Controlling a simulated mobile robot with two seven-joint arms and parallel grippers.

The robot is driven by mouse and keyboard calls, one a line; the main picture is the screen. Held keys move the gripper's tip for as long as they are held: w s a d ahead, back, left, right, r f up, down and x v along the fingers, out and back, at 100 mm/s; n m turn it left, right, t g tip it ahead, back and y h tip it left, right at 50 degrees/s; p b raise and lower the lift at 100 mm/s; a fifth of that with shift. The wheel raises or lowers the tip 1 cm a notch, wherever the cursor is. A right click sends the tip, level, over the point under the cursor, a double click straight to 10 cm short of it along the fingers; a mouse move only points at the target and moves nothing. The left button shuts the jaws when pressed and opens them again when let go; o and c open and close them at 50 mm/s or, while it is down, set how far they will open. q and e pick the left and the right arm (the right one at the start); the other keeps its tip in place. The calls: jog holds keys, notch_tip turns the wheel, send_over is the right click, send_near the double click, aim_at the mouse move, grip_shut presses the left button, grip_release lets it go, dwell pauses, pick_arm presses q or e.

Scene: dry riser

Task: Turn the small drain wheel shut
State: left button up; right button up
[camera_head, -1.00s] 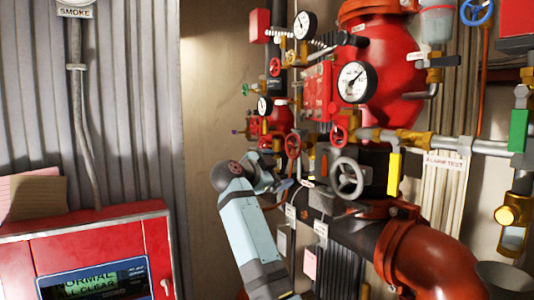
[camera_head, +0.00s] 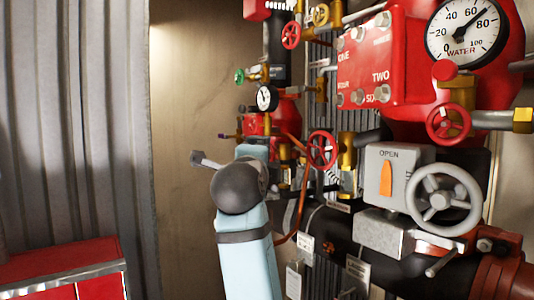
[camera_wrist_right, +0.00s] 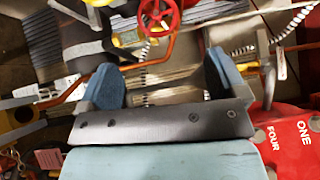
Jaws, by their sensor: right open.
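Several small handwheels are in the head view, and I cannot tell which is the drain wheel. A red spoked wheel (camera_head: 322,150) is at the centre, a second red wheel (camera_head: 448,123) is to the right, a third red wheel (camera_head: 291,35) is at the top, and a small green wheel (camera_head: 240,76) is at the left. A red wheel (camera_wrist_right: 160,15) also shows at the top of the right wrist view. My right gripper (camera_wrist_right: 165,75) is open and empty, its blue fingers spread apart below that wheel. My left gripper is not in view.
A large grey wheel (camera_head: 443,200) stands beside an OPEN indicator box (camera_head: 392,175). A numbered red box (camera_head: 368,65) and a water gauge (camera_head: 466,32) are above. A black pipe (camera_head: 340,228) runs below. Bare tan wall (camera_head: 190,150) is at the left.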

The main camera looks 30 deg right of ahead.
jog(key=p+x, duration=0.2)
jog(key=x, duration=0.8)
jog(key=shift+w+d, duration=0.15)
jog(key=shift+w, duration=0.05)
jog(key=shift+w+d+f, duration=0.15)
jog(key=shift+w+d, duration=0.25)
jog(key=shift+w, duration=0.25)
jog(key=shift+c, duration=0.4)
jog(key=c, duration=0.8)
jog(key=shift+f+m+b, duration=0.15)
jog(key=shift+m+b, duration=0.25)
jog(key=shift+b, duration=0.05)
jog(key=shift+c, duration=0.2)
jog(key=shift+t+h, duration=0.3)
jog(key=shift+h, duration=0.1)
